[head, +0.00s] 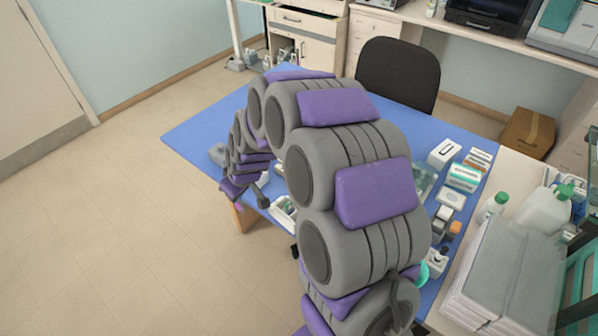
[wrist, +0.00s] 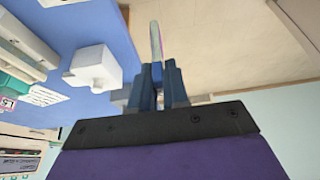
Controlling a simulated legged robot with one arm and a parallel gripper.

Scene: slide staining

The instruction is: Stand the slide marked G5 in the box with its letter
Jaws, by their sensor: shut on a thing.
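My gripper (wrist: 162,75) shows in the wrist view, shut on a thin, pale, see-through slide (wrist: 155,40). The slide sticks out past the fingertips, its mark unreadable from here. In the head view my arm bends over the blue table and its end hangs near the table's left front edge; the fingers are not clear there. A white block (wrist: 95,68) lies left of my gripper in the wrist view, apart from the slide. I cannot make out which box bears the slide's letter.
The blue table (head: 205,133) is bare at its back left. Its right side holds a white box with a dark slot (head: 444,153), a teal and white box (head: 463,177) and several small items. A dark chair (head: 398,75) stands behind. My arm hides the middle.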

